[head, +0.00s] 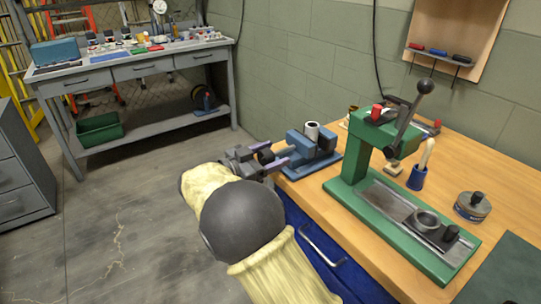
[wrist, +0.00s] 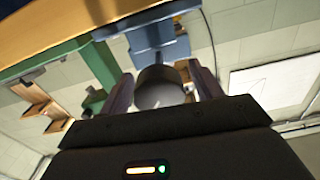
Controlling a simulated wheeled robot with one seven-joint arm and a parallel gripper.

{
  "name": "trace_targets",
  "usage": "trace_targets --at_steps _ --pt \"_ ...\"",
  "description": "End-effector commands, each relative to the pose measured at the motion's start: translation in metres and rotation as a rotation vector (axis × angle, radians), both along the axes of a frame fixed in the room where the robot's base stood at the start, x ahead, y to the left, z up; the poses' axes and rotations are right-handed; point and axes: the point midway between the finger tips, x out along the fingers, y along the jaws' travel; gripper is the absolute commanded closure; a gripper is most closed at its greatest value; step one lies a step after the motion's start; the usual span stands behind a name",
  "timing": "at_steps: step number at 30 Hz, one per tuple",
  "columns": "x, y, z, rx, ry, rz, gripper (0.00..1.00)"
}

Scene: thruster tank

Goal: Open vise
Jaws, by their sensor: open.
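The blue vise (head: 322,158) sits at the left end of the wooden workbench. A white cylinder with a dark hole (head: 312,131) stands at its top, by the jaws; I cannot tell how tightly it is held. My gripper (head: 268,158) is at the vise's left end, with its purple fingers spread. In the wrist view, the blue vise (wrist: 155,38) is beyond my gripper (wrist: 163,92), and a rounded grey knob (wrist: 158,86) at its near end lies between the two open fingers. I cannot tell whether either finger touches the knob.
A green press (head: 356,165) with a black-knobbed lever stands right of the vise. A blue holder (head: 418,178) and a grey tin (head: 472,206) are farther right on the workbench (head: 335,208). A grey side table (head: 140,75) stands at the back left; the floor between is clear.

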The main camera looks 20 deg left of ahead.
Motion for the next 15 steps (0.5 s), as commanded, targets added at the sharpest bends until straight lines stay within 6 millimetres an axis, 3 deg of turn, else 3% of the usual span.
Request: trace_targets --at_steps 6,13,15 --pt "0.0 0.0 0.0 0.0 0.0 0.0 0.36" --pt "-0.0001 0.0002 -0.0001 0.0 0.0 0.0 0.8" --pt "0.0 0.0003 -0.0001 0.0 0.0 0.0 0.8"
